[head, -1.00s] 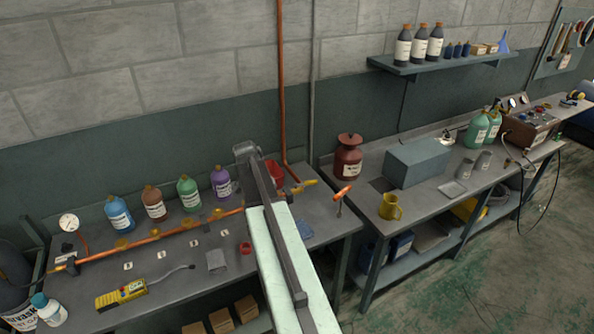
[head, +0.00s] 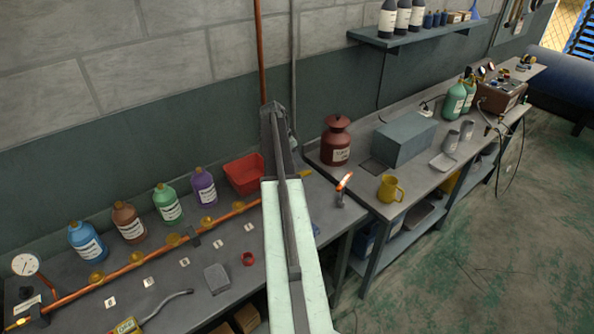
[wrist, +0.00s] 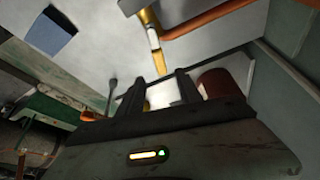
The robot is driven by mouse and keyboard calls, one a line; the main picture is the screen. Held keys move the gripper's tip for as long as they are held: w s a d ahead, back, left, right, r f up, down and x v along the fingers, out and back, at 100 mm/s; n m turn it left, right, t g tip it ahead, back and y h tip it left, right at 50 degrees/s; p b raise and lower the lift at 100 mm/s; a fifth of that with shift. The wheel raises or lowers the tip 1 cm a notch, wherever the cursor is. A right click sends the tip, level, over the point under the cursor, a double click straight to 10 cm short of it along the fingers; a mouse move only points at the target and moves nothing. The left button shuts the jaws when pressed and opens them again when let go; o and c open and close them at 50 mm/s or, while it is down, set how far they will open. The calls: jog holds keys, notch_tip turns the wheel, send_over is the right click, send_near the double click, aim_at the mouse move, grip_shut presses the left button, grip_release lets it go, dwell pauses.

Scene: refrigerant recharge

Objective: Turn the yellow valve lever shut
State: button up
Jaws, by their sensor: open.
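The yellow valve lever (wrist: 158,62) is near the top middle of the wrist view, at the end of the copper pipe (wrist: 205,18). In the head view, only a short yellow part of the lever (head: 305,174) shows just right of my arm, which hides the rest of the valve. My gripper (wrist: 160,78) is open in the wrist view, with its two dark fingers apart. The lever's lower end lies between the fingertips in the picture, but I cannot tell whether they touch. In the head view, my gripper cannot be made out behind the arm.
The pipe (head: 150,258) runs along the left bench, with coloured bottles (head: 168,205) and a red bin (head: 245,174) behind. An orange-tipped tool (head: 344,184) stands right of the lever. A yellow mug (head: 390,188) and red-brown canister (head: 336,143) are on the right bench.

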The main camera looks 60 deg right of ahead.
aim_at(303, 172)
jog(key=b+x, duration=0.7)
jog(key=x, duration=0.1)
jog(key=shift+w+a, duration=0.15)
jog(key=shift+w, duration=0.05)
jog(key=shift+r, duration=0.1)
grip_shut()
jog(key=shift+w, duration=0.1)
dwell(0.6)
